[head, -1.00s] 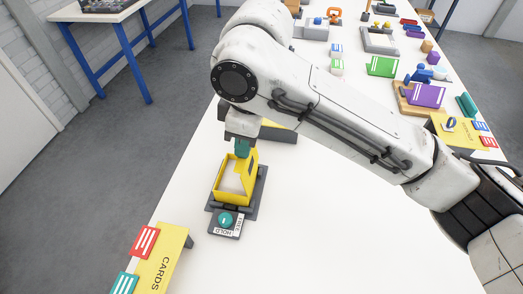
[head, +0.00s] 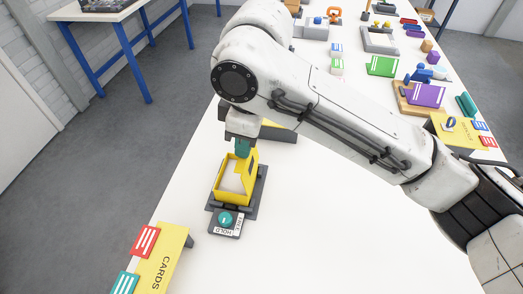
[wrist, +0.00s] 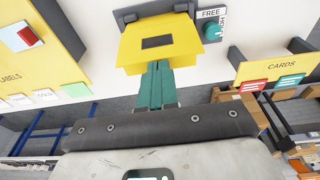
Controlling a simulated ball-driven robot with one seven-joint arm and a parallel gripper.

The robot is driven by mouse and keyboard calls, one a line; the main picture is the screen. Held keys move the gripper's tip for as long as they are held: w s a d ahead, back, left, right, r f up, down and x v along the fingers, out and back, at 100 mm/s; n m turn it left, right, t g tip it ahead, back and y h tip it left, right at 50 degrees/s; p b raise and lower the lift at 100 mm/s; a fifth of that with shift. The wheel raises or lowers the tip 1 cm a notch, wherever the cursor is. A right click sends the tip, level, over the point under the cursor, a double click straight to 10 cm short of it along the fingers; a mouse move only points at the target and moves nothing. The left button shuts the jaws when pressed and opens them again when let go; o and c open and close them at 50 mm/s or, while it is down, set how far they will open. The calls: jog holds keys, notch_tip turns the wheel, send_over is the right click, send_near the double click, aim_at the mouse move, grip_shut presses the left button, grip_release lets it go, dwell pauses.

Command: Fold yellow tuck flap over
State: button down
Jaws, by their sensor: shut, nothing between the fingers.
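A yellow open-topped box (head: 218,190) with a pale inside sits in a dark fixture (head: 261,186) on the white table. A yellow panel (head: 251,174) stands up along its right side. In the wrist view a yellow panel with a dark slot (wrist: 133,52) faces me; I cannot tell which part is the tuck flap. My gripper (head: 243,150) points down at the box's far end, with its teal fingers shut and empty. In the wrist view the fingertips (wrist: 158,66) meet the panel's lower edge; whether they touch is unclear. My arm hides part of the far side.
A teal knob (head: 225,219) with a HOLD label is at the fixture's near end. A yellow CARDS rack (head: 166,258) stands at the near left table edge. Other trays and parts, including a purple card (head: 427,95), lie at the far right. The table right of the box is clear.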

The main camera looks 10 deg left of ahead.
notch_tip(320, 180, up, 10)
jog(key=p, duration=0.9)
dwell(0.3)
